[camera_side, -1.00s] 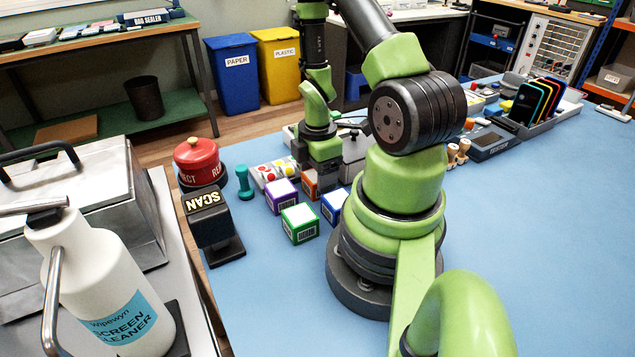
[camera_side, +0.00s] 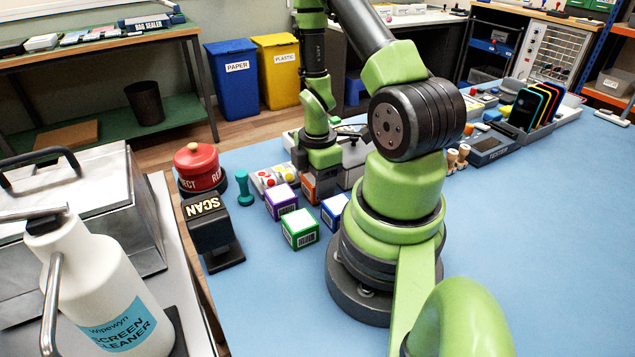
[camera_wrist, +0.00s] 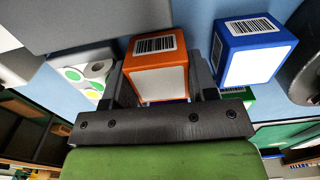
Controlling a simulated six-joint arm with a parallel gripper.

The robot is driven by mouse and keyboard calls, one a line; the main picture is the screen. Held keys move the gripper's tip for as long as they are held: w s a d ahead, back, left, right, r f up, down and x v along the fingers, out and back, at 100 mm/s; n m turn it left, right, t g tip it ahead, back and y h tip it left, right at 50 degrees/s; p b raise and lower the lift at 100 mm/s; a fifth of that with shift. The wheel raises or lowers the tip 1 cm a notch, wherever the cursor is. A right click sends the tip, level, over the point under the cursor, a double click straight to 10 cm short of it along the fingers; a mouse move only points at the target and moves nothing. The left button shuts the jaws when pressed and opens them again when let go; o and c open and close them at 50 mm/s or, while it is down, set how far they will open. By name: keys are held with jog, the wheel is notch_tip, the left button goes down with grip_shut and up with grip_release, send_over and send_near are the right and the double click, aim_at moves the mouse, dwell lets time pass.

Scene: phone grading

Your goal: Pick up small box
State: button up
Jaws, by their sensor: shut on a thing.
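Several small boxes with white tops and barcode labels stand on the blue mat (camera_side: 480,260). An orange box (camera_wrist: 157,62) is between the two fingers of my gripper (camera_wrist: 160,85) in the wrist view, and my gripper is shut on it. In the side view the orange box (camera_side: 308,187) is mostly hidden behind my gripper and the other boxes. A blue box (camera_wrist: 248,50) is right beside the gripper in the wrist view. In the side view a purple box (camera_side: 281,201), a green box (camera_side: 300,229) and the blue box (camera_side: 335,210) stand in front of it.
A teal stamp (camera_side: 244,190), a red button (camera_side: 199,166) and a black SCAN stand (camera_side: 212,232) are to the left of the boxes. A sheet of round stickers (camera_side: 270,178) lies close to my gripper. The mat's right front is clear.

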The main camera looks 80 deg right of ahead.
notch_tip(320, 180, up, 8)
jog(key=shift+r, duration=0.15)
jog(key=shift+w+r, duration=0.1)
jog(key=shift+r, duration=0.2)
jog(key=w+a+r, duration=0.1)
jog(key=w+a, duration=0.4)
jog(key=a, duration=0.6)
jog(key=shift+w+a+f, duration=0.1)
jog(key=shift+a+f, duration=0.15)
jog(key=shift+f, duration=0.85)
jog(key=shift+w+a+f, duration=0.1)
jog(key=shift+a+f, duration=0.1)
jog(key=shift+f, duration=0.9)
